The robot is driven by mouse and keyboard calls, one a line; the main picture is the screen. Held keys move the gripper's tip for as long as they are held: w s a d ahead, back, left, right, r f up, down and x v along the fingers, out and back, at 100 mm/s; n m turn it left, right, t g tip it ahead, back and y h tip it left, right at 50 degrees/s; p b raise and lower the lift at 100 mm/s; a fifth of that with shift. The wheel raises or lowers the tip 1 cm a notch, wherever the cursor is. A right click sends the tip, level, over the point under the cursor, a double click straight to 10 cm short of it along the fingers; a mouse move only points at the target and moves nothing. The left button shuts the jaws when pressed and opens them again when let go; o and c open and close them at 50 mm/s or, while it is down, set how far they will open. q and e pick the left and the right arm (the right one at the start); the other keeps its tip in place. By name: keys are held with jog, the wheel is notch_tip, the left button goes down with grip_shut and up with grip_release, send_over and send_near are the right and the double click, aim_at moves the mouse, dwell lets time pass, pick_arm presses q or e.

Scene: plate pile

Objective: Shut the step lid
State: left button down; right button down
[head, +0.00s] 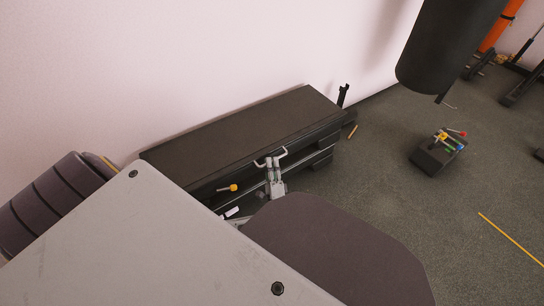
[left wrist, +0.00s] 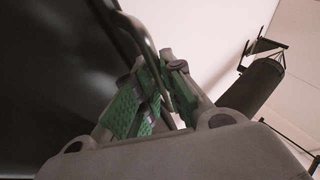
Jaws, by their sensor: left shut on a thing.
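The step is a long black box (head: 322,150) against the wall. Its flat black lid (head: 235,125) lies over it, with dark gaps along the front; I cannot tell whether it is fully down. My left gripper (head: 271,160) is at the lid's front edge, near the middle. In the left wrist view its green-padded fingers (left wrist: 150,105) are closed around a dark curved bar (left wrist: 150,50), which looks like a handle beside the large dark panel (left wrist: 50,60). The fingers partly hide the bar. My right gripper is not in view.
A yellow-ended object (head: 228,188) shows at the box's front. A black punching bag (head: 445,45) hangs at the upper right. A small dark block with coloured pieces (head: 437,155) and a yellow stick (head: 510,238) are on the floor, with clear floor between.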

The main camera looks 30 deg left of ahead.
pick_arm(q)
jog(key=shift+s+a+f, duration=0.15)
jog(key=shift+a+f, duration=0.05)
jog(key=shift+f, duration=0.3)
jog(key=shift+s+a+f, duration=0.1)
jog(key=shift+a+f, duration=0.1)
jog(key=shift+f, duration=0.3)
jog(key=c, duration=1.8)
grip_release()
jog(key=shift+w+f+m, duration=0.1)
jog(key=shift+f+m, duration=0.1)
jog(key=shift+m, duration=0.1)
jog(key=shift+d, duration=0.15)
jog(key=v, duration=0.7)
jog(key=shift+d+r, duration=0.2)
jog(key=shift+r, duration=0.15)
